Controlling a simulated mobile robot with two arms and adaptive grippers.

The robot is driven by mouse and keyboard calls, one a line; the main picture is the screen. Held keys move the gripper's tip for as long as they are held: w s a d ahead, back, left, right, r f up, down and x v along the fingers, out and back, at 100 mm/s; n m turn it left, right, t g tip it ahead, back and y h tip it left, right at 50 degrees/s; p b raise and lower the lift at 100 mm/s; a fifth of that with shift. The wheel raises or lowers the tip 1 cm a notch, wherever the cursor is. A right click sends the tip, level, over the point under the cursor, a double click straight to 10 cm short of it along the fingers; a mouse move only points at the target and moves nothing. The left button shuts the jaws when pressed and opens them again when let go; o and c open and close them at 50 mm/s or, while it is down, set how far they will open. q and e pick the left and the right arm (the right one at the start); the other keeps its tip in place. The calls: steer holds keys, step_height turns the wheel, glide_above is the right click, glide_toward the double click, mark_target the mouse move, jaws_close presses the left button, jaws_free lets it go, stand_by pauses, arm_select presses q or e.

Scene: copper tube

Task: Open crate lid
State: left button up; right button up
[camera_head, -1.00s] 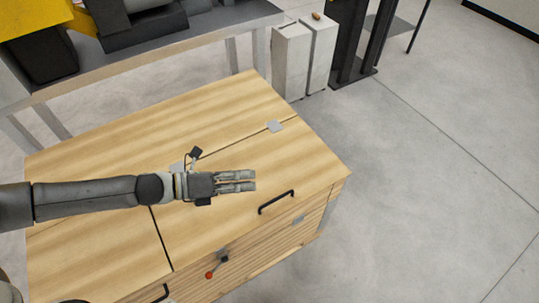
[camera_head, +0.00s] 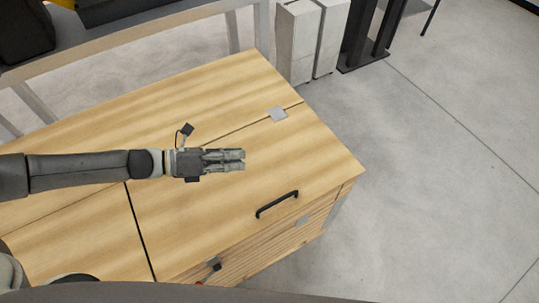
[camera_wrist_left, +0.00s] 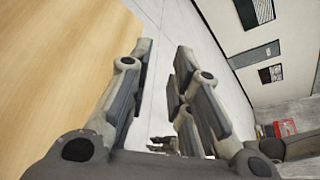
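The wooden crate (camera_head: 200,120) stands in the middle of the head view with its lid closed. The right lid panel (camera_head: 290,150) carries a black handle (camera_head: 277,204) near its front right edge. My left gripper (camera_head: 243,160) is over the lid, to the upper left of the handle and apart from it. In the left wrist view the left gripper (camera_wrist_left: 160,55) shows two separated fingers with nothing between them. The pale wood of the crate (camera_wrist_left: 60,60) fills the left of that view. My right gripper is not in view.
Latches (camera_head: 214,265) show on the crate's front side. Pale boxes (camera_head: 298,40) and a dark stand (camera_head: 365,35) are behind the crate. The grey floor (camera_head: 440,180) at right is clear.

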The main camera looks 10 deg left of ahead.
arm_select(q)
steer(key=p+x, duration=0.2)
steer(key=x, duration=0.7)
steer(key=shift+d, duration=0.5)
steer(key=shift+s, duration=0.1)
steer(key=shift+c, duration=0.3)
jaws_close()
steer(key=shift+c, duration=1.6)
jaws_free()
steer(key=o, duration=0.4)
